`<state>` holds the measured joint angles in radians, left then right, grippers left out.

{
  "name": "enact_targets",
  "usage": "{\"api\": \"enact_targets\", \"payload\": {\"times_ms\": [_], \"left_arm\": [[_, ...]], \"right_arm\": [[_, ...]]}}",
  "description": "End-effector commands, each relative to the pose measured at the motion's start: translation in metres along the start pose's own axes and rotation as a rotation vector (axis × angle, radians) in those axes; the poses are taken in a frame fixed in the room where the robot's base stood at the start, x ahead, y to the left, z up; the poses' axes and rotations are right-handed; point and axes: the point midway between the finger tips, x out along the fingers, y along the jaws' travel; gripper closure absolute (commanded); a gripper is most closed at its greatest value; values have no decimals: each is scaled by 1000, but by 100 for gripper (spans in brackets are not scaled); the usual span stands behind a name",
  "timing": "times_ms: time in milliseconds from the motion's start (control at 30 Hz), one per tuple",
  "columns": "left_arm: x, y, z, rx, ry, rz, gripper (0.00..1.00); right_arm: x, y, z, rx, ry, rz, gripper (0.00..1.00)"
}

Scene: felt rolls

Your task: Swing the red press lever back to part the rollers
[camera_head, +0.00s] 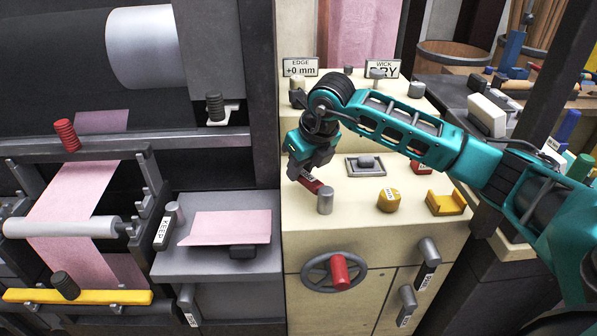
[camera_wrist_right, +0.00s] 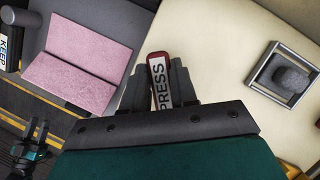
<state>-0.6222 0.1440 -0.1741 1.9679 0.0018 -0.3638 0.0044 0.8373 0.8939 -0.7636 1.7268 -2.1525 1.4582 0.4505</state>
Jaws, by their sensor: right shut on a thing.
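My right gripper (camera_head: 302,177) reaches down to the lever from above. In the right wrist view its two dark fingers (camera_wrist_right: 162,88) are shut on the lever, one on each side of the label. The lever's lower part is hidden. A small dark gripper with teal parts, my left one (camera_wrist_right: 35,132), shows at the lower left of the wrist view. Its two fingers look apart and empty.
A grey post (camera_head: 325,201) stands close beside the lever. A framed grey knob (camera_head: 366,162), a yellow knob (camera_head: 388,200) and a yellow bracket (camera_head: 446,203) are to the right. A grey tray (camera_head: 215,262) with pink felt (camera_head: 231,226) lies left. A red-handled wheel (camera_head: 340,271) is below.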

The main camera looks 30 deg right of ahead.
Motion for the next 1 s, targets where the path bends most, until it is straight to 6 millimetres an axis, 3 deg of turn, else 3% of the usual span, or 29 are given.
{"api": "enact_targets", "payload": {"times_ms": [500, 1000], "left_arm": [[6, 3, 1, -3, 2, 8, 57], [7, 4, 0, -3, 6, 11, 57]], "right_arm": [[-3, -32, -6, 390, -3, -164, 100], [-5, -42, -11, 525, -2, -219, 100]]}}
